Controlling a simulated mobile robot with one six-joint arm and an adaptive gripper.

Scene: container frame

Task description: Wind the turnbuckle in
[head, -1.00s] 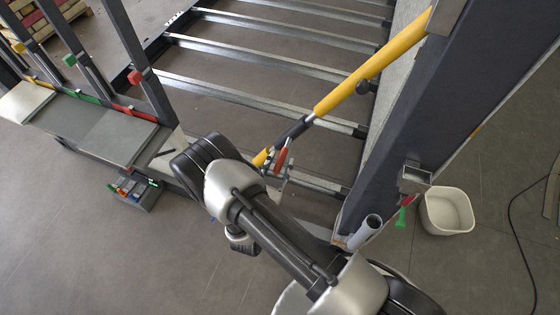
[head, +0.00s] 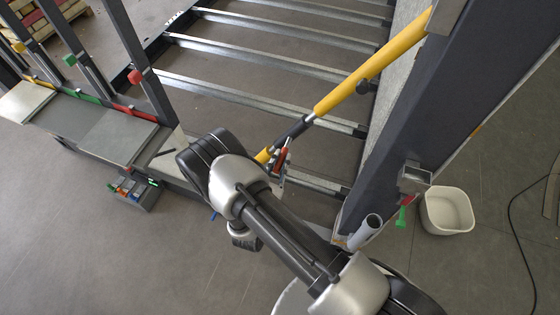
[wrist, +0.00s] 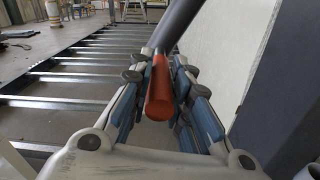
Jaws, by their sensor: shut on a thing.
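The turnbuckle (head: 365,75) is a long yellow bar running diagonally from the dark post at the upper right down to the floor frame. Its middle is a dark section (head: 293,131), with a shorter yellow end (head: 263,156) below it. A red handle (head: 281,159) sticks out near the lower end. In the wrist view the red handle (wrist: 160,95) points towards the camera between the blue-padded fingers. My gripper (wrist: 160,80) is shut on the handle. The grey body of the turnbuckle (wrist: 177,22) rises behind it. In the head view my arm hides most of the gripper.
Steel floor bars (head: 250,98) cross the frame behind the turnbuckle. The dark post (head: 430,110) stands to the right, with a white bin (head: 446,210) beside it. A grey tube (head: 366,230) stands at its foot. Grey plates (head: 115,138) lie on the left. Floor at lower left is clear.

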